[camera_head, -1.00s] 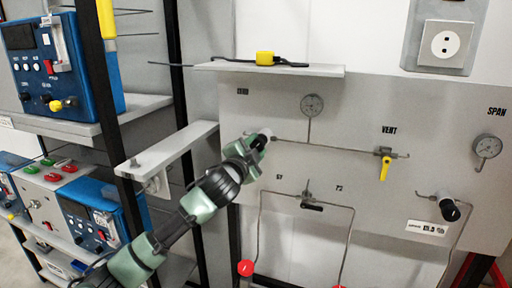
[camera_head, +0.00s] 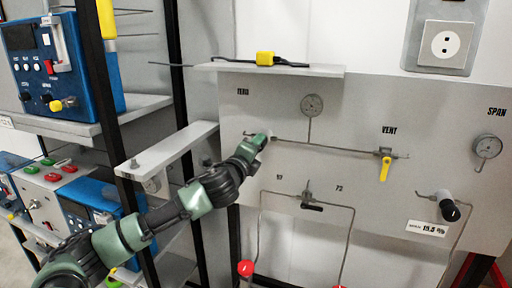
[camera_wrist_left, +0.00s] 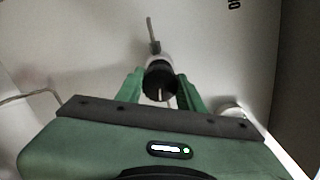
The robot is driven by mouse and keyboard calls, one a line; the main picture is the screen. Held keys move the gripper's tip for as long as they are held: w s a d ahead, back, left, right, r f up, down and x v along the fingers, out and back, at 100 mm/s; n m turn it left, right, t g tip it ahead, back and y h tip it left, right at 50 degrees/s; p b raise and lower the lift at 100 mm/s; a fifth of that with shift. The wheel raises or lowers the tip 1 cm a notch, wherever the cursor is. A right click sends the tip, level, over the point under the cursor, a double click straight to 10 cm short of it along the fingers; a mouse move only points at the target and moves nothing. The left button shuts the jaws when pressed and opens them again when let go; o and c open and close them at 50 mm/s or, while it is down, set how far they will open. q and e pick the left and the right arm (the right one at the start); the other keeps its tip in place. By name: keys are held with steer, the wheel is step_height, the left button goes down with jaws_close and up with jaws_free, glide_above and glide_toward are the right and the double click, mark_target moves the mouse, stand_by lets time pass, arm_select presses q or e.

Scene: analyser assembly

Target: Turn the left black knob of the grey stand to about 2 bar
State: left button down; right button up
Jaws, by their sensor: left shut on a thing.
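My left gripper (camera_head: 264,139) reaches from the left to the knob at the left end of the pipe on the grey panel (camera_head: 360,170). In the left wrist view the black knob (camera_wrist_left: 158,84) with a white mark sits between the green fingers of my left gripper (camera_wrist_left: 159,92), which is shut on it. In the head view my gripper hides this knob. A round gauge (camera_head: 312,104) stands above the pipe to the right; its needle is too small to read. My right gripper is not in view.
A yellow-handled vent valve (camera_head: 386,166), a second black knob (camera_head: 450,210) and a span gauge (camera_head: 487,146) are to the right. A grey ledge (camera_head: 165,158) and black post (camera_head: 110,130) stand near my left arm.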

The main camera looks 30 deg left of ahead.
arm_select(q)
steer(key=m, duration=0.4)
steer(key=shift+f+m, duration=0.1)
steer(key=shift+m, duration=0.3)
steer(key=m, duration=0.5)
steer(key=shift+d+f, duration=0.1)
steer(key=c, duration=0.9)
jaws_free()
